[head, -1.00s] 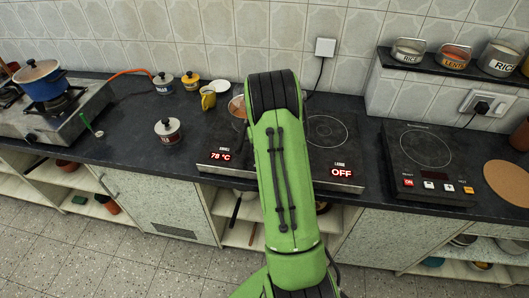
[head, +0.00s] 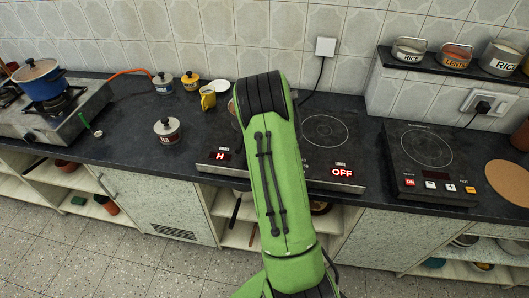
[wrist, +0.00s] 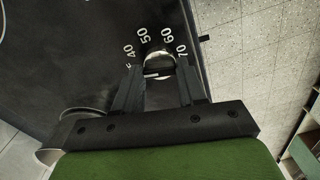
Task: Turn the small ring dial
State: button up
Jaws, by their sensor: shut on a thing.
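The small ring dial (wrist: 158,66) shows in the wrist view as a round knob with a pale edge. White numbers 40 to 70 curve around it. My gripper (wrist: 158,84) is shut on the dial, one finger on each side. A light mark shows on the knob, but I cannot tell its exact setting. In the head view my arm hides the dial and gripper. The two-ring hob (head: 328,155) stands on the dark counter. Its left display (head: 220,156) reads a red H, and its right display (head: 342,172) reads OFF.
A separate black hob (head: 425,150) stands at the right. A lidded steel pot (head: 167,131) and a yellow mug (head: 208,98) stand left of my arm. A blue pot (head: 40,80) sits on the gas stove. A rounded metal object (wrist: 55,155) is near the gripper.

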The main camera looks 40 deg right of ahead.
jog(key=shift+n, duration=1.1)
jog(key=o, duration=1.1)
jog(key=shift+c, duration=0.2)
notch_tip(320, 180, up, 16)
jog(key=p, duration=0.3)
jog(key=shift+f, duration=0.1)
